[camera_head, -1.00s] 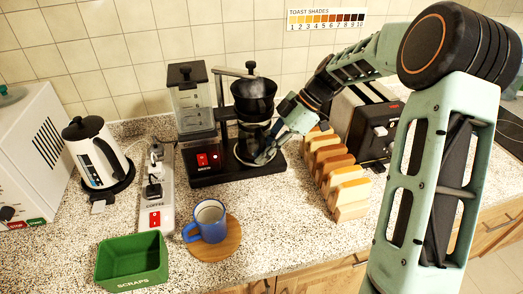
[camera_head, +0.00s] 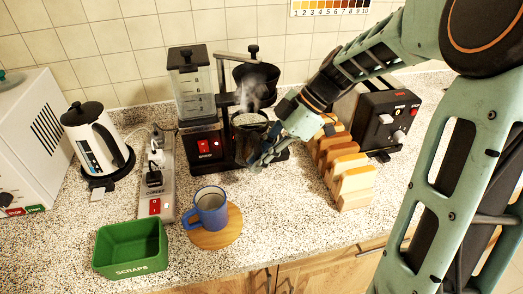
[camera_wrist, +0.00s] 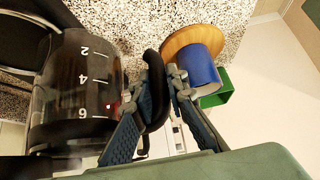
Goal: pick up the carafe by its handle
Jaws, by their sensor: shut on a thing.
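The carafe (camera_wrist: 85,85) is dark glass with white marks 2, 4 and 6 and a black handle (camera_wrist: 152,80). In the head view the carafe (camera_head: 248,141) is at the coffee maker (camera_head: 205,139), partly hidden by my gripper. My gripper (camera_wrist: 160,90) has its fingers on either side of the black handle in the wrist view and is shut on it. In the head view my gripper (camera_head: 262,152) is at the front right of the carafe. Steam rises above the carafe's open top.
A blue mug (camera_head: 210,208) stands on a round wooden coaster (camera_head: 226,235), with a green scraps bin (camera_head: 131,249) to its left. A rack of bread slices (camera_head: 352,186) and a toaster (camera_head: 388,122) stand close on the right. A power strip (camera_head: 156,184) and kettle (camera_head: 95,145) are on the left.

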